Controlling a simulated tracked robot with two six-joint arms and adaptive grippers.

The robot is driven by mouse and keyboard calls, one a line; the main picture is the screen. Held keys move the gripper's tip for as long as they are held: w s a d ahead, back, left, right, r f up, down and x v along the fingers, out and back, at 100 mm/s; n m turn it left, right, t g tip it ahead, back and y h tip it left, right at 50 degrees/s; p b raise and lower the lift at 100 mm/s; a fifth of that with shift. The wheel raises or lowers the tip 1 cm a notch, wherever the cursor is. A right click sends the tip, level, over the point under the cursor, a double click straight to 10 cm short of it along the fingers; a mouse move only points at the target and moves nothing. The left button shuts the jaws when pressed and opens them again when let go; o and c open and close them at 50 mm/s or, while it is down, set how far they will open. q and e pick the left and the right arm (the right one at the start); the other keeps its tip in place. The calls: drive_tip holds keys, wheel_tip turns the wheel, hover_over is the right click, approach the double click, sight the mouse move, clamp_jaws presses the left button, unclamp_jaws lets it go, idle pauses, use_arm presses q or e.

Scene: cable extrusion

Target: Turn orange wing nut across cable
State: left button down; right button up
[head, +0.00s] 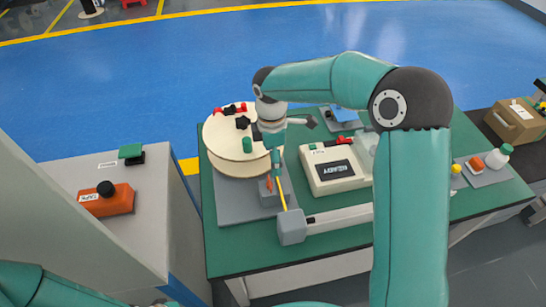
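A small orange part (269,184), which looks like the wing nut, shows beside a yellow cable (282,196) near the front right of the spool. The cable runs down to a grey block (291,227) at the end of a pale bar. My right gripper (276,158) reaches down from above, just above the orange part and the cable's upper end. Its fingertips are small and partly hidden, so I cannot tell whether they are open, shut or touching anything. My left arm shows at the lower left, but its gripper is not in view.
A cream spool (222,145) stands on a grey plate (240,207) on the green table (230,252). A cream device (330,170) is right of it. An orange box (106,201) sits on the left cabinet. My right forearm covers the table's right-middle.

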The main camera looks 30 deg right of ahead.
wheel_tip(320, 180, up, 7)
drive_tip(key=p, duration=0.1)
drive_tip(key=shift+f+p, duration=0.15)
drive_tip(key=shift+p, duration=0.15)
idle(0.4)
idle(0.4)
wheel_tip(320, 180, up, 12)
drive_tip(key=shift+w, duration=0.2)
drive_tip(key=shift+f, duration=0.15)
idle(0.3)
